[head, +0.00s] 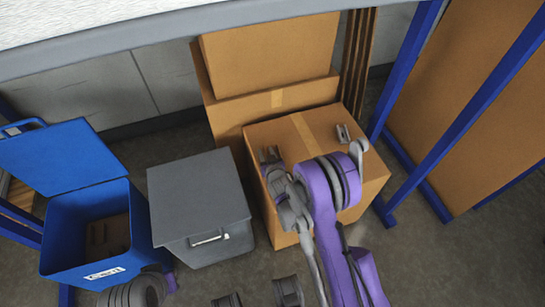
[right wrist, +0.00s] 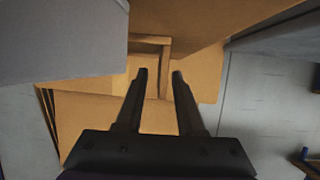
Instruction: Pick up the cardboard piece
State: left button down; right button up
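Several brown cardboard things stand under the table, and I cannot tell which one is the cardboard piece. My right gripper (head: 270,156) reaches over this taped box. In the right wrist view its two black fingers (right wrist: 160,74) are spread apart with nothing clearly held between them. Brown cardboard (right wrist: 95,115) lies beyond the fingers. My left gripper does not show clearly; only grey arm parts appear at the lower left.
A grey lidded bin (head: 198,190) stands left of the taped box. An open blue bin (head: 65,235) with brown contents is further left. Blue frame posts (head: 470,95) and a large brown panel (head: 465,110) stand on the right. A table edge (head: 100,50) overhangs the back.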

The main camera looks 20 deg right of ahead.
grip_shut()
jog(key=shift+r, duration=0.1)
